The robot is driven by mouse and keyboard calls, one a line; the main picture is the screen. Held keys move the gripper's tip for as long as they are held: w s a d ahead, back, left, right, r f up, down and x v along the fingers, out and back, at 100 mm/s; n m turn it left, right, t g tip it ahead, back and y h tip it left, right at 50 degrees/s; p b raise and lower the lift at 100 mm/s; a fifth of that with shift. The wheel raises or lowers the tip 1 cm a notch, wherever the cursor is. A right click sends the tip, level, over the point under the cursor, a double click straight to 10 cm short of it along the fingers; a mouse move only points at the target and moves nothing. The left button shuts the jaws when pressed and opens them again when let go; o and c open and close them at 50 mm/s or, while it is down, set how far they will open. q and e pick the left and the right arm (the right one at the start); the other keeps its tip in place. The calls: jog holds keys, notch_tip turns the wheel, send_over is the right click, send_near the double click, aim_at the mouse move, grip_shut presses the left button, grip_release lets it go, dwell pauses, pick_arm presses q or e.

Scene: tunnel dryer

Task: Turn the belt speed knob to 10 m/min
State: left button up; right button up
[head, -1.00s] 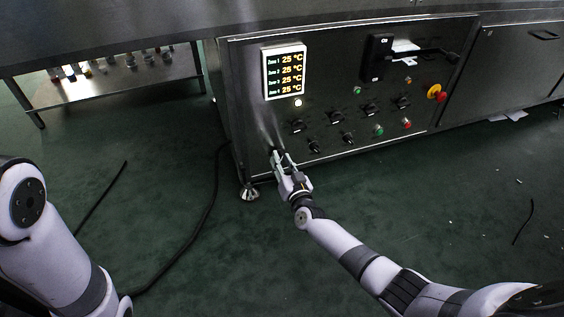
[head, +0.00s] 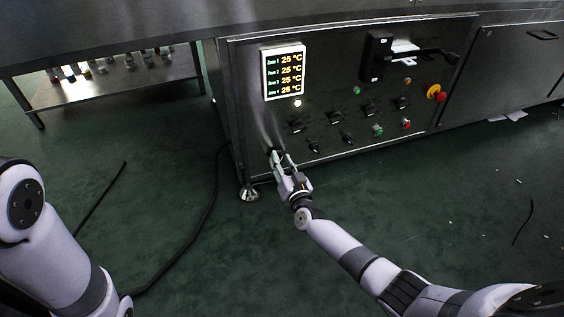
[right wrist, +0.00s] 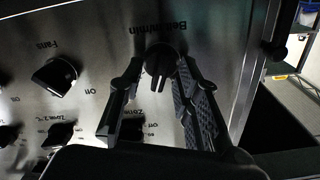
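The belt speed knob (right wrist: 160,62) is a dark round knob with a bar grip, below an upside-down label reading "Belt m/min" in the right wrist view. My right gripper (right wrist: 160,72) has its two fingers apart, one on each side of the knob, with narrow gaps seeming to show. In the head view my right gripper (head: 280,156) is at the lower left of the control panel (head: 330,100) and largely hides the knob. The scale marks and exact setting cannot be read. My left arm shows at the left edge of the head view; its gripper is out of frame.
Several other black knobs (head: 296,125) sit right of and above the gripper. The Fans knob (right wrist: 55,76) is beside it in the wrist view. A display (head: 284,72) shows 25 °C for its zones. A red emergency button (head: 436,93) is farther right. Open green floor lies in front.

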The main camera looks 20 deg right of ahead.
jog(key=s, duration=0.7)
jog(key=shift+s+d, duration=0.15)
jog(key=shift+s, duration=0.1)
